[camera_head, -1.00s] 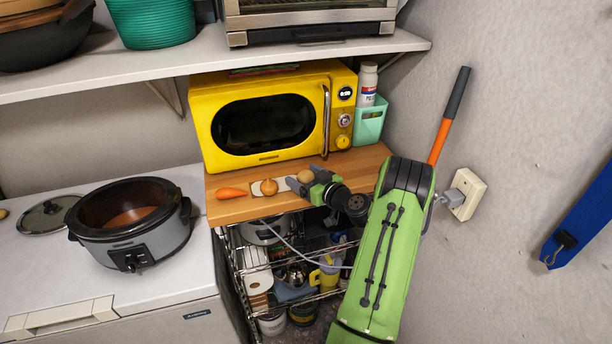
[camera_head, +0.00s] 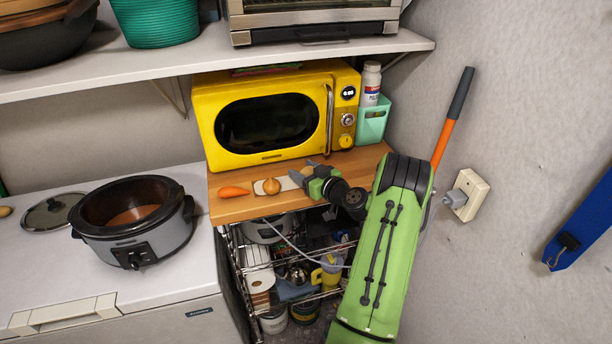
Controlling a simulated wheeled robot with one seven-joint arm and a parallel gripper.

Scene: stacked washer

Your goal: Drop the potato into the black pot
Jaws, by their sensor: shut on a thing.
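My gripper (camera_head: 304,172) is over the wooden board at the right, its fingers pointing left toward the microwave. It is shut on the small tan potato (camera_head: 306,170), which is mostly hidden between the fingers. Whether the potato is clear of the board is hard to tell. A pot with a black rim and insert in a grey slow-cooker body (camera_head: 150,250) stands open on the white chest at the left, well apart from my gripper. Its inside looks brownish and empty.
A carrot (camera_head: 234,191) and an onion (camera_head: 271,186) lie on the board (camera_head: 232,209), left of my gripper. A yellow microwave (camera_head: 207,125) stands close behind. A glass lid (camera_head: 48,213) lies left of the pot. A shelf (camera_head: 150,73) overhangs the back.

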